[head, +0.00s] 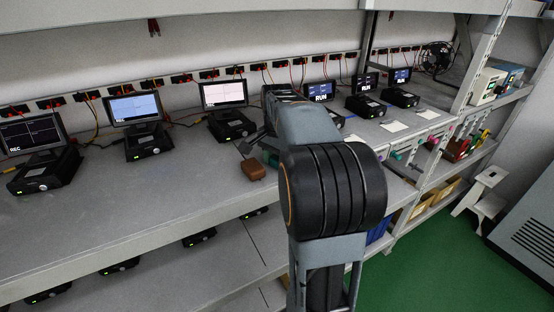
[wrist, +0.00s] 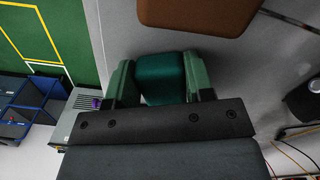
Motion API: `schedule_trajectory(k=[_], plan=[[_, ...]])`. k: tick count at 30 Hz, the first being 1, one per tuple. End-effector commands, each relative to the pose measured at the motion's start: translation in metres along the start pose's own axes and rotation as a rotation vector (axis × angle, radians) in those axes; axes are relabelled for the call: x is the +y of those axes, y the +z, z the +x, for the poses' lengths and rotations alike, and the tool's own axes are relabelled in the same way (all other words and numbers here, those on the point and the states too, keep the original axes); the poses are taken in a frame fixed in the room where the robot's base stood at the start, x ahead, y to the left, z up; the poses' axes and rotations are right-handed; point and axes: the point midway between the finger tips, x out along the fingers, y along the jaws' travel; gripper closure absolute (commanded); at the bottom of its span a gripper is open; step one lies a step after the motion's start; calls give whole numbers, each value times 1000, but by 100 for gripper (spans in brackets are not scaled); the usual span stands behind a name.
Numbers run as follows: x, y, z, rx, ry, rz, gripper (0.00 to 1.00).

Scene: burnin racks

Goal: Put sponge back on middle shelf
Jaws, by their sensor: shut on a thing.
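My gripper (wrist: 160,82) is shut on a teal block (wrist: 161,74), which sits between its two green fingers. The block looks like the sponge, though its texture is too coarse to tell. In the head view my arm hides most of the gripper, and only a little teal shows beside it. The gripper is over the grey middle shelf (head: 190,185), near its front part. I cannot tell whether the block touches the shelf.
A brown block (head: 252,170) lies on the shelf close to the gripper; it also shows in the wrist view (wrist: 200,14). Black devices with screens (head: 134,108) line the back. The shelf's front left is clear. A lower shelf (head: 190,270) holds more devices.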

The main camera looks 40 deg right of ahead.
Motion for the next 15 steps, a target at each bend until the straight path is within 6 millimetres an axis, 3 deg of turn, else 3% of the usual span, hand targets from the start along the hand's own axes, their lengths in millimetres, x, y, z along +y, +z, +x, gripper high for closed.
schedule_trajectory(k=[8,15], plan=[[0,0,0,0,0,0,27],[0,0,0,0,0,0,26]])
